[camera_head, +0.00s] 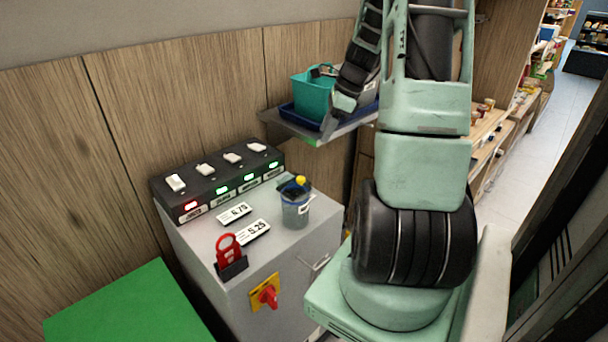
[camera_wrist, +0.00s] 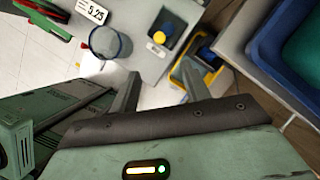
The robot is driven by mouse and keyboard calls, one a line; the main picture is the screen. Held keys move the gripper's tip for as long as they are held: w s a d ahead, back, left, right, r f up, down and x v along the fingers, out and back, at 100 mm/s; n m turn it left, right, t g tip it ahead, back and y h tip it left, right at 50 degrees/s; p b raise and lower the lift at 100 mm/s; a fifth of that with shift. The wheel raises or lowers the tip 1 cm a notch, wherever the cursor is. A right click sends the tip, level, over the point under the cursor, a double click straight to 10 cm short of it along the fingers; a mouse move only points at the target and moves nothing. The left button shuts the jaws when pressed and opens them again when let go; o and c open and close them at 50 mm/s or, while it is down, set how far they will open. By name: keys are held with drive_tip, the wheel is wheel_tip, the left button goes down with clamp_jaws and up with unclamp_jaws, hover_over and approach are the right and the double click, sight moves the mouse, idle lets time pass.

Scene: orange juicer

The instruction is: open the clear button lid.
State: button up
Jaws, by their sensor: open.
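A clear round cover (camera_wrist: 104,42) with a dark bluish rim shows in the wrist view, left of a dark box with a yellow button (camera_wrist: 159,37) and a blue button. In the head view the clear piece (camera_head: 296,212) stands on the grey cabinet's top, with the yellow button (camera_head: 300,180) just above it in the picture. I cannot tell whether the cover is hinged to the box. My gripper (camera_wrist: 160,70) is open and empty in the wrist view, its fingertips apart from the cover and the box. I cannot make out the fingertips in the head view.
The grey cabinet (camera_head: 280,255) carries a black switch panel (camera_head: 215,180), price tags (camera_head: 253,232) and a red tag (camera_head: 229,250). A blue tray (camera_head: 290,110) with a teal bin (camera_head: 312,95) sits on a shelf behind. A yellow-rimmed box (camera_wrist: 205,60) is right of the button box.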

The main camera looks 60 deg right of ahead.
sight(301, 178)
drive_tip(key=x, duration=1.6)
drive_tip(key=shift+p, duration=0.3)
drive_tip(key=shift+r, duration=0.1)
clamp_jaws()
